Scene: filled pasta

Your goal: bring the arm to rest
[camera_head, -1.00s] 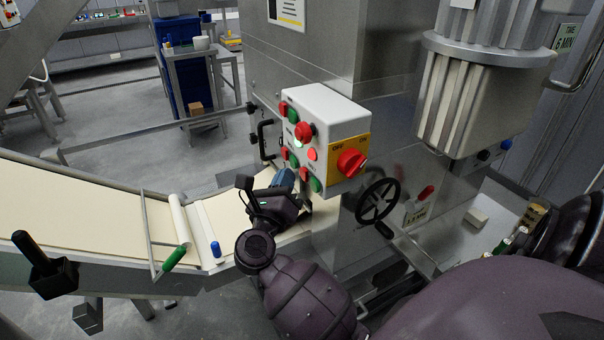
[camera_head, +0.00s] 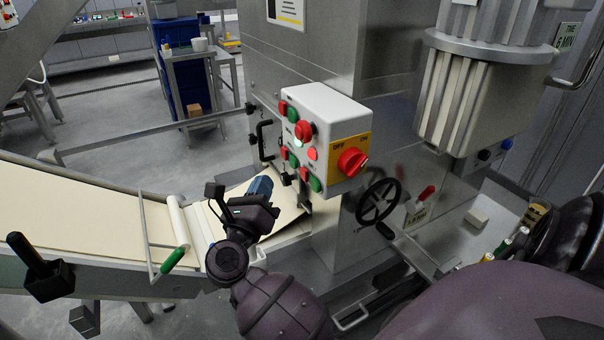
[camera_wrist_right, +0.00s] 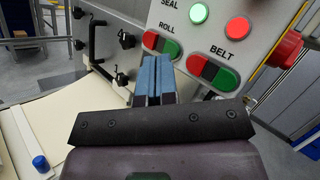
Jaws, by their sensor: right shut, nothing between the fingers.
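My right gripper (camera_head: 261,187) is in front of the machine, over the end of the pale belt (camera_head: 90,212) and below and left of the white control box (camera_head: 318,112). Its blue fingers are shut and empty; they also show in the right wrist view (camera_wrist_right: 153,77). In that view the fingertips appear just below the red and green buttons (camera_wrist_right: 160,44) of the box, apart from them as far as I can tell. My left gripper is not in view.
A red rotary switch (camera_head: 352,161) sits on the box's yellow plate. A green-handled bar (camera_head: 174,259) crosses the belt. A black lever (camera_head: 33,258) stands at the left. Open floor lies behind the belt.

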